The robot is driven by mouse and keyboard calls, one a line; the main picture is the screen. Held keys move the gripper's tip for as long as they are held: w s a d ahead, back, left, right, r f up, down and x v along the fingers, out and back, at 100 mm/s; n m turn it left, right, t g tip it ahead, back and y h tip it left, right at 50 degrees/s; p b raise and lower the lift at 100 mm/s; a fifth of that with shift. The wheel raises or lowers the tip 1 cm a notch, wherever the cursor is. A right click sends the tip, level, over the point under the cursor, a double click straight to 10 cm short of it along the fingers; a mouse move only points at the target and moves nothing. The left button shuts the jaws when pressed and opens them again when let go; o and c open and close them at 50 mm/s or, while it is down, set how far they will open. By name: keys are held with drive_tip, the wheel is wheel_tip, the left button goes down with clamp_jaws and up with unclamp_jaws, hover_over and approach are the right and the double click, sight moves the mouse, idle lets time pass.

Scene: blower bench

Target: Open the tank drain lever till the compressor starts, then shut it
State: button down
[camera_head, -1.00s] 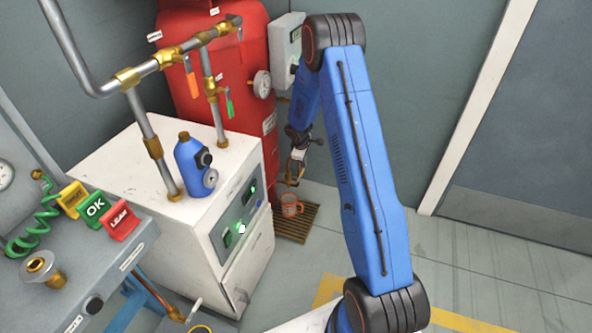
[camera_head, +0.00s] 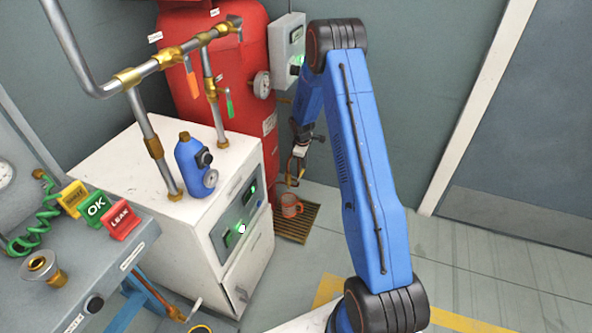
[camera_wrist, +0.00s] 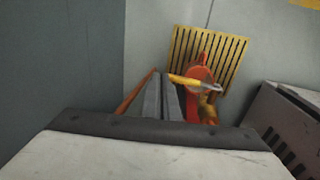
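The drain lever (camera_wrist: 190,81) is a yellow-orange bar in the wrist view, reaching rightward from the fingertips to a pale tip. Brass fittings (camera_wrist: 208,108) show beside it. My gripper (camera_wrist: 160,80) has its two grey fingers close together, with only a thin dark gap. Its tips are at the lever's left end; whether they touch it I cannot tell. In the head view my gripper (camera_head: 292,178) hangs low beside the red tank (camera_head: 190,95), above the orange cup. The lever is too small to make out there.
The orange cup (camera_head: 291,205) stands on a slatted floor grate (camera_head: 312,215), just below the gripper. A white cabinet (camera_head: 150,170) with a blue bottle-shaped unit (camera_head: 190,165) stands at left. Open floor (camera_head: 480,260) lies to the right.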

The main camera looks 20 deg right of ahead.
sight(302, 173)
drive_tip(key=shift+s+a+f, duration=0.15)
drive_tip(key=shift+s+f, duration=0.2)
drive_tip(key=shift+f, duration=0.1)
drive_tip(key=shift+s+a+f, duration=0.2)
drive_tip(key=shift+s+a, duration=0.2)
drive_tip(key=shift+s, duration=0.05)
drive_tip(key=shift+s+a+r, duration=0.1)
drive_tip(key=shift+a+r, duration=0.1)
drive_tip(key=shift+r, duration=0.25)
wheel_tip(302, 173, up, 16)
drive_tip(key=a+r, duration=0.1)
drive_tip(key=s+a+r+m, duration=0.2)
drive_tip(key=s+a+r, duration=0.2)
drive_tip(key=s+r, duration=0.7)
drive_tip(key=s+a+r+m+t+y, duration=0.15)
drive_tip(key=s+a+r, duration=0.25)
drive_tip(key=s+r, duration=0.6)
drive_tip(key=s+a+r+m+t+h, duration=0.1)
drive_tip(key=s+a+r+m, duration=0.4)
drive_tip(key=s, duration=0.9)
drive_tip(key=s+a+y, duration=0.1)
drive_tip(key=s, duration=1.4)
drive_tip(key=shift+a+f+t, duration=0.2)
drive_tip(key=shift+a+t, duration=0.1)
drive_tip(key=shift+t, duration=0.05)
